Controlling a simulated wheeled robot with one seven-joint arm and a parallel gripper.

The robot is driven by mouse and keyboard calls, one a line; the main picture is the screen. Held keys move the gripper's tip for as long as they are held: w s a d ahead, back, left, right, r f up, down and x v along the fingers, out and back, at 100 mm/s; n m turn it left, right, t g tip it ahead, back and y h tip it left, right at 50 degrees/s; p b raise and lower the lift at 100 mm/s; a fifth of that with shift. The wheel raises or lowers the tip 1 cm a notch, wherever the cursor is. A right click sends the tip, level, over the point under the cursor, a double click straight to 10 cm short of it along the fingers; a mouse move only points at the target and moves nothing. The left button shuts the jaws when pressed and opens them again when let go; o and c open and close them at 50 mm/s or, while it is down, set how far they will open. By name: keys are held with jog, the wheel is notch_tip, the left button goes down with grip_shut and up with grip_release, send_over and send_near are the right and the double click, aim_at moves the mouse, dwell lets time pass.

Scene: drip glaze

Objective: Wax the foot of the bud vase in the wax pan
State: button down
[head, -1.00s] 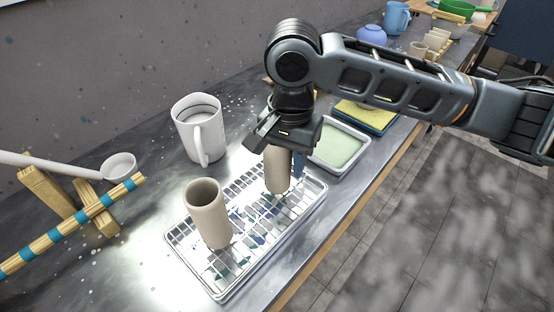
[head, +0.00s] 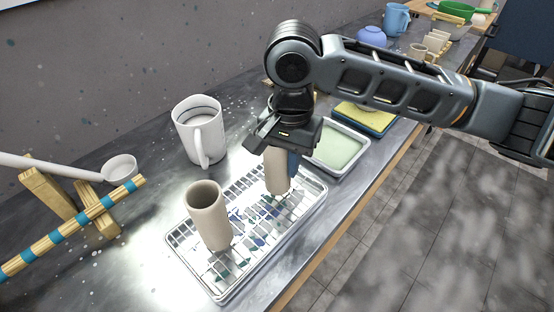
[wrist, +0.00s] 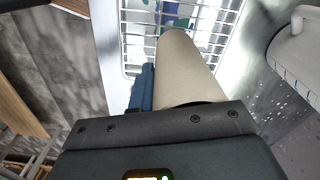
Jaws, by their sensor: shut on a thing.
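My gripper (head: 282,150) points down over the wire rack and is shut on a beige, smooth vase (head: 277,173), which looks like the bud vase. The vase is upright, and its lower end is at or just above the rack; I cannot tell if it touches. In the wrist view the vase (wrist: 185,68) extends from the jaws toward the rack, beside a blue finger (wrist: 141,90). The likely wax pan is a pale tray with a light green surface (head: 338,148), right of and behind the gripper.
A second beige cylinder (head: 209,218) stands on the near part of the wire rack tray (head: 222,290). A white pitcher (head: 198,135) stands behind. A ladle (head: 120,167) and a blue-banded stick (head: 85,218) are at left. A yellow-and-blue sponge (head: 368,117) lies beyond the pan.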

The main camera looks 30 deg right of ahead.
jog(key=shift+r+p, duration=2.35)
jog(key=shift+r, duration=1)
jog(key=shift+d, duration=0.1)
